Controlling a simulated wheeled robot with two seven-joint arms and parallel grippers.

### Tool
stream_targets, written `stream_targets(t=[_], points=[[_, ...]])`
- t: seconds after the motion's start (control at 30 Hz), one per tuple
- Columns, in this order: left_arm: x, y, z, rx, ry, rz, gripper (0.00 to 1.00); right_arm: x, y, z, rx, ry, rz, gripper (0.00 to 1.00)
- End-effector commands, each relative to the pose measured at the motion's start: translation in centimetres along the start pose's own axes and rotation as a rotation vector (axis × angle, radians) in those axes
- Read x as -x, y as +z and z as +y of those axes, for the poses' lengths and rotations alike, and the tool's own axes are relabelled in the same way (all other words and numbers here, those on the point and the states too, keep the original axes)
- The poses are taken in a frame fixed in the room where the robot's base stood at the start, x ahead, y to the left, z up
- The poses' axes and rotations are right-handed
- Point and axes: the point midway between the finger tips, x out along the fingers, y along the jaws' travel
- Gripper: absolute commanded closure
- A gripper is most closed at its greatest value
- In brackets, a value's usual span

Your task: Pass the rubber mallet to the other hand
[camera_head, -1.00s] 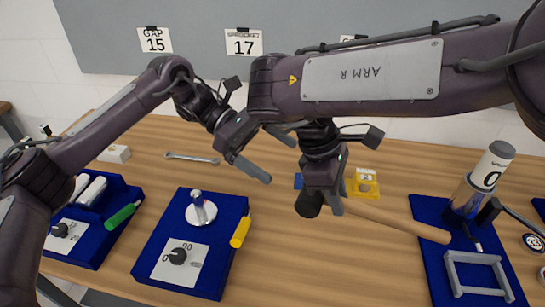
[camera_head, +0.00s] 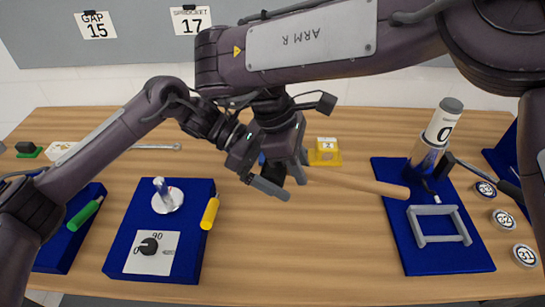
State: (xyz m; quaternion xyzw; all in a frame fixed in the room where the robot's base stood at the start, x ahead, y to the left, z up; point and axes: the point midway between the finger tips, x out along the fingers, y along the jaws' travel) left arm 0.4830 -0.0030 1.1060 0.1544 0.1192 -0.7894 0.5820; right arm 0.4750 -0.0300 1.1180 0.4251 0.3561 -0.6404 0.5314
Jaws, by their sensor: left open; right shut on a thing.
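The rubber mallet's wooden handle (camera_head: 360,183) points right, above the table. Its dark head (camera_head: 274,174) is partly hidden between my two grippers. My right gripper (camera_head: 298,172) comes down from above and is shut on the mallet near the head end of the handle. My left gripper (camera_head: 274,184) is open, with its fingers right at the mallet head and close beside the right gripper. One left finger is in front; the other is mostly hidden, so I cannot tell whether they touch the head.
A yellow block (camera_head: 324,153) sits behind the handle. A blue mat (camera_head: 456,258) with a grey frame (camera_head: 438,226) and a labelled cylinder (camera_head: 436,135) is at right. A blue dial panel (camera_head: 190,257) with a yellow-handled tool (camera_head: 210,213) is at left. The front middle table is clear.

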Motion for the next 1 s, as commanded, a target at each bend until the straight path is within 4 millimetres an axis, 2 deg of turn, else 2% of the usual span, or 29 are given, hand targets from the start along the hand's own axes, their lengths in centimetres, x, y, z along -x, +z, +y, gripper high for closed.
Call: stream_targets(t=[0.27,0.67,0.7,0.87,1.0], points=[[-0.14,0.03,0.02,-0.001,0.001,0.000,0.00,0.07,0.03,0.03,-0.001,0.001,0.000,1.00],[-0.03,-0.01,0.17,-0.001,0.007,0.001,0.51,0.05,-0.06,-0.16,0.005,-0.003,0.001,1.00],[0.02,0.13,0.23,-0.004,0.008,-0.001,0.51,0.06,-0.08,-0.19,0.006,-0.004,0.001,0.73],[0.00,0.15,0.20,-0.004,0.007,-0.002,0.51,0.04,-0.08,-0.16,0.004,-0.003,0.001,0.53],[-0.04,0.15,0.13,-0.004,0.005,-0.002,0.51,0.03,-0.04,-0.09,0.003,-0.002,0.000,0.53]])
